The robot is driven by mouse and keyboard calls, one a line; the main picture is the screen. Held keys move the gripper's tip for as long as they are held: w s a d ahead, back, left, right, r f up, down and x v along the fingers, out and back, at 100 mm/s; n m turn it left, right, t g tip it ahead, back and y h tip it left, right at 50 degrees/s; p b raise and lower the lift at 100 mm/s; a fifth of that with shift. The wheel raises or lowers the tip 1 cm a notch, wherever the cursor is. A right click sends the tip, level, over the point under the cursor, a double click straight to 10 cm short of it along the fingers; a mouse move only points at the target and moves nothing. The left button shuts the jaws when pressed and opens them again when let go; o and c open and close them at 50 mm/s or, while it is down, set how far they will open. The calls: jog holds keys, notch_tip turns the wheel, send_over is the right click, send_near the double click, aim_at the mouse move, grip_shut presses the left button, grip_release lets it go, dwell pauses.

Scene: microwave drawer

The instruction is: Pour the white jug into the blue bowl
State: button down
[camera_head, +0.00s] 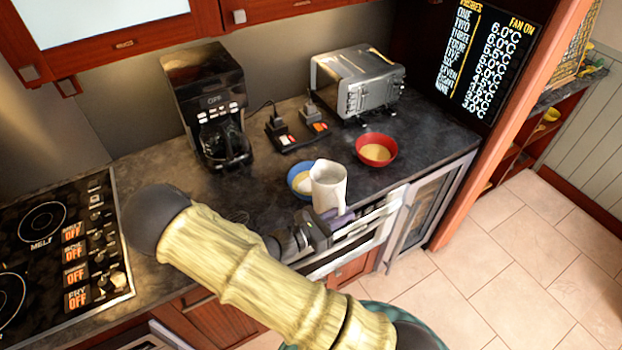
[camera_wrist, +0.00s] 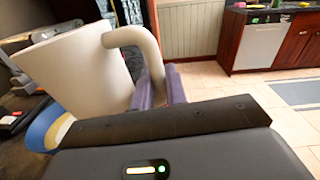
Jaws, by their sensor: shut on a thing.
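The white jug (camera_head: 328,188) is in my gripper (camera_head: 338,214), which is shut on the jug's handle. The purple fingers of my gripper (camera_wrist: 160,88) meet the lower handle in the wrist view, where the white jug (camera_wrist: 75,70) fills the upper left. The jug looks near upright in the head view. The blue bowl (camera_head: 291,181) is on the counter just left of and behind the jug, which hides its right part. Pale contents show in it. The blue bowl (camera_wrist: 40,127) also shows below the jug in the wrist view. The jug's inside is hidden.
A red bowl (camera_head: 391,158) with yellowish contents stands behind and to the right. A toaster oven (camera_head: 357,85), a coffee maker (camera_head: 205,100) and small charger-like items (camera_head: 297,135) stand along the back. A stovetop (camera_head: 60,250) is at left. The counter's front edge runs below the jug.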

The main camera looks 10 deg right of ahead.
aim_at(340, 207)
jog(key=shift+r+p, duration=1.45)
jog(key=shift+r, duration=0.45)
jog(key=shift+w, duration=0.1)
